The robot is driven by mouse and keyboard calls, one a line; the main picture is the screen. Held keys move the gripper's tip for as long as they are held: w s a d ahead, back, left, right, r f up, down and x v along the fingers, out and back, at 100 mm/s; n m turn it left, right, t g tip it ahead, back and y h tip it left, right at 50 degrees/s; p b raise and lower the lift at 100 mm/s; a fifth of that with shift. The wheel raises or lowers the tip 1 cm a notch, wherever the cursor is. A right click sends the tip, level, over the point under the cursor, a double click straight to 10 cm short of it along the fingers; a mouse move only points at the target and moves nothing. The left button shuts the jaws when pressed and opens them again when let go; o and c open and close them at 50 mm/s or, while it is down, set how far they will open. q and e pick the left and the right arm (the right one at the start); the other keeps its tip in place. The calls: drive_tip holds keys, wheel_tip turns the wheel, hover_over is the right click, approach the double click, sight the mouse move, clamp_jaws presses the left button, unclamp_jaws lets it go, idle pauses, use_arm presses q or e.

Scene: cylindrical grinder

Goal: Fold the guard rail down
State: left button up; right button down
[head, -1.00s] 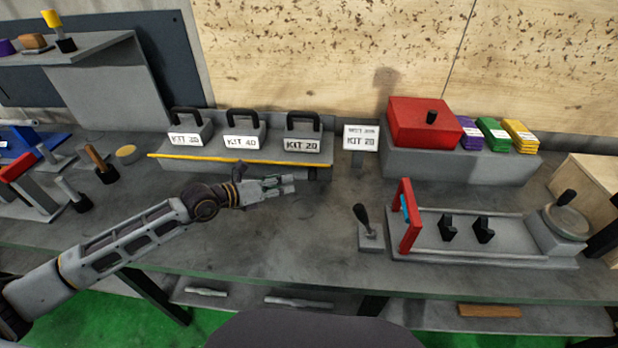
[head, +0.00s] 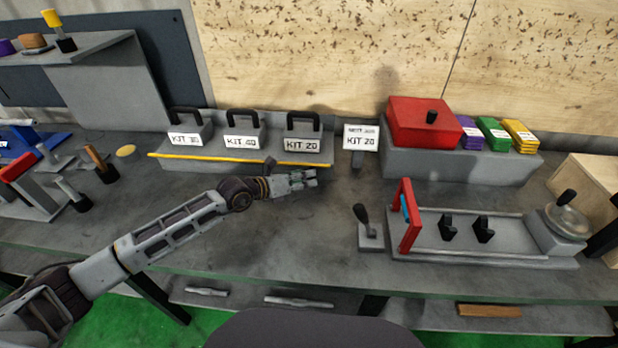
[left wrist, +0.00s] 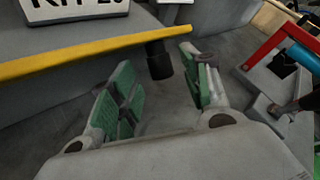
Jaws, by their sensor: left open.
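The guard rail (head: 215,158) is a thin yellow bar along the front of the grey kit shelf in the head view. It lies in front of the kit boxes at about the height of their lower edges. In the left wrist view the yellow rail (left wrist: 70,58) ends at a black cylindrical grip (left wrist: 160,60). My right gripper is not in view.
Three kit boxes with black handles, such as KIT 40 (head: 241,130), stand behind the rail. A KIT 20 sign (head: 360,138) stands to the right. A black lever (head: 362,215) and a fixture with a red frame (head: 407,222) stand front right. The bench between is clear.

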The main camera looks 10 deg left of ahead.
use_arm(q)
drive_tip(key=shift+x, duration=1.1)
drive_tip(key=shift+w+d, duration=0.2)
drive_tip(key=shift+f, duration=0.1)
drive_tip(key=shift+c, duration=0.3)
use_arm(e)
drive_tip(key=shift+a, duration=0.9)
